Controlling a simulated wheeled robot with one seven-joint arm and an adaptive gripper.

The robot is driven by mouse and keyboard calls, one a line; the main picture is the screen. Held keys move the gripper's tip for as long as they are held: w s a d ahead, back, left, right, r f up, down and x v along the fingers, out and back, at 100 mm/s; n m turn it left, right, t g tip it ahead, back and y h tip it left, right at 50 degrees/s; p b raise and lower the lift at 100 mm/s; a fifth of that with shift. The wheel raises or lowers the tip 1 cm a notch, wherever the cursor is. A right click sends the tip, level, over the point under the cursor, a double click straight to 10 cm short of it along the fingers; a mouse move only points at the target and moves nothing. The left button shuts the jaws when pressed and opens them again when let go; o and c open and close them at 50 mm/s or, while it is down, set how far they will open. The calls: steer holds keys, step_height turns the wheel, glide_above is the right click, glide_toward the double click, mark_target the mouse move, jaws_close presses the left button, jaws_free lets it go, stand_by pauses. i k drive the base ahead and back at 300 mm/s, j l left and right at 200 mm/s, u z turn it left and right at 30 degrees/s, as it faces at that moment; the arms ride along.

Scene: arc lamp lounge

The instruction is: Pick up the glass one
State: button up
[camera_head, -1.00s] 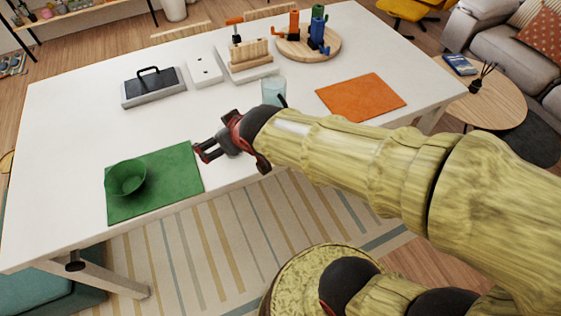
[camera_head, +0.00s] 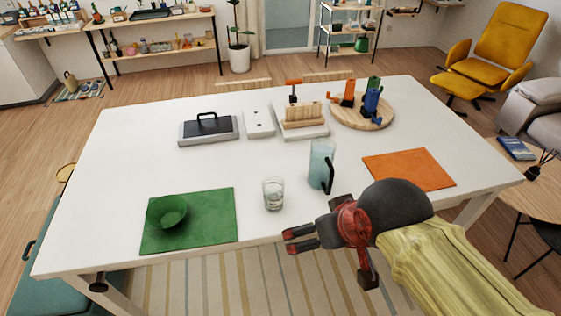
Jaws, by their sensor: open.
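A small clear drinking glass (camera_head: 273,194) stands upright near the table's front edge. It is just right of a green mat (camera_head: 215,225). A taller bluish see-through pitcher (camera_head: 320,163) with a dark handle stands behind and to the right of it. A green bowl (camera_head: 168,212) sits on the green mat. My gripper (camera_head: 290,240) is open and empty at the table's front edge. Its fingers point left, in front of the small glass and apart from it in the picture.
The white table (camera_head: 130,170) has clear room at its left. An orange mat (camera_head: 408,169) lies at the right.

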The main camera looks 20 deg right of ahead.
mark_target(272, 186)
steer(key=k+l+u, duration=0.1)
steer(key=u, duration=0.3)
steer(key=k+l+u, duration=0.1)
steer(key=u, duration=0.25)
steer(key=k+l+u, duration=0.15)
steer(key=u, duration=0.25)
steer(key=k+l+u, duration=0.1)
steer(key=u, duration=0.25)
steer(key=k+j, duration=0.05)
